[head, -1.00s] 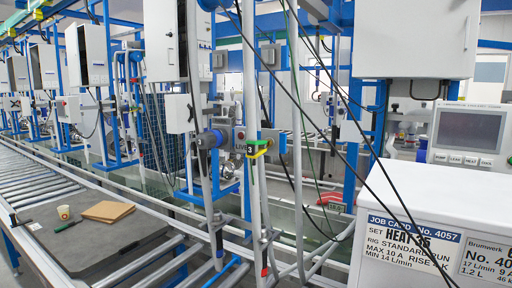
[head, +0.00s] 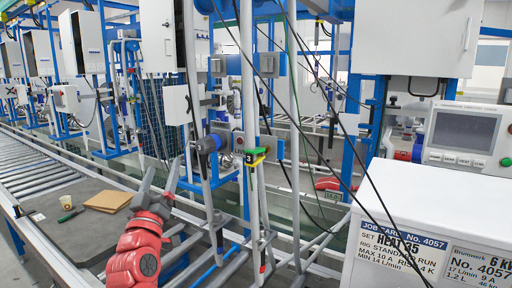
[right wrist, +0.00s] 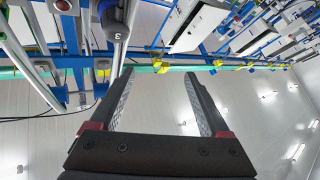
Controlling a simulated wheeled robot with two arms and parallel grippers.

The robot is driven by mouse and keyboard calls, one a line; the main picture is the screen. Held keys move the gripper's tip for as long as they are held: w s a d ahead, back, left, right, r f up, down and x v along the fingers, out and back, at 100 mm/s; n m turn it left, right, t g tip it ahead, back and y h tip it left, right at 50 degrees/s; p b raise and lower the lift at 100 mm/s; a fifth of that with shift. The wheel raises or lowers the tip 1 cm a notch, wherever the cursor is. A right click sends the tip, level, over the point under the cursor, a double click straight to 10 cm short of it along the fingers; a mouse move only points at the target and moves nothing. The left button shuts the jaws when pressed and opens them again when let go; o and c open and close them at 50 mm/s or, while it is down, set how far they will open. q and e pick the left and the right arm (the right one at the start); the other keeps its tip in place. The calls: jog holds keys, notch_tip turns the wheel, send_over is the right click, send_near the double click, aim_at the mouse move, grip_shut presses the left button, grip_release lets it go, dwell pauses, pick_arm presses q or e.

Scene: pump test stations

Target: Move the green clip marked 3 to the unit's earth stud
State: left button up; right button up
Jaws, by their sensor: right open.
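The green clip (head: 256,155), with a black tag marked 3 and some yellow, sits on an upright pale pipe near the middle of the head view. My right gripper (head: 161,170) is raised over the bench edge, left of the clip and apart from it. In the right wrist view the gripper (right wrist: 159,76) is open, with nothing between its fingers. The white unit (head: 440,205) with job card No. 4057 stands at the right. I cannot make out its earth stud. My left gripper is not in view.
A blue-ended valve (head: 212,143) on the pipework lies between my right gripper and the clip. Dark cables (head: 350,150) hang across the space before the unit.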

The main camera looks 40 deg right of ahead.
jog(key=s+d+r+m+g+h, duration=0.4)
jog(key=s+d+r+m+g, duration=0.1)
jog(key=s+d+m+g, duration=0.2)
jog(key=m+g+p, duration=0.2)
jog(key=m+g, duration=0.2)
jog(key=g, duration=0.1)
send_near(249, 159)
jog(key=shift+y, duration=0.3)
jog(key=w+d, duration=0.1)
jog(key=d, duration=0.1)
jog(key=w+d+r, duration=0.1)
jog(key=d, duration=0.1)
jog(key=shift+w+r, duration=0.2)
jog(key=shift+s+d+f+g, duration=0.1)
jog(key=shift+s+f+g, duration=0.1)
jog(key=shift+s+g, duration=0.1)
